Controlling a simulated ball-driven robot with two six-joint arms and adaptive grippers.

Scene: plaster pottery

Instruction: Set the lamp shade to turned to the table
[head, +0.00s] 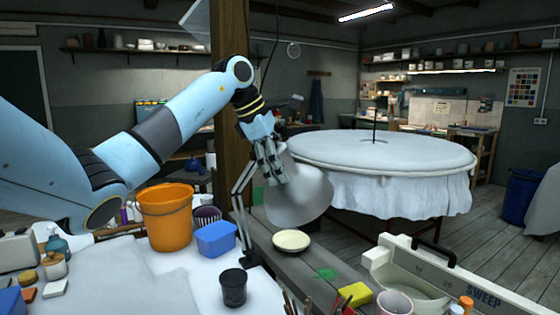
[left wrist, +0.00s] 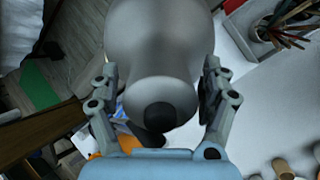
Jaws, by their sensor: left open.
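The grey lamp shade (head: 308,198) hangs at the centre of the head view, on a thin jointed lamp arm (head: 240,205) that rises from the table. Its wide part is toward the lower right, and its inside is hidden from me. My left gripper (head: 268,162) is at the narrow upper end of the shade. In the left wrist view the shade (left wrist: 158,45) fills the middle, its dark round end cap (left wrist: 160,115) toward me. The fingers of my left gripper (left wrist: 160,75) are apart, one on each side of the shade, with gaps visible. My right gripper is not in view.
Close to the lamp stand an orange bucket (head: 165,220), a blue tub (head: 216,238), a dark cup (head: 233,287) and a cream bowl (head: 291,241). A large round covered table (head: 380,148) stands behind.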

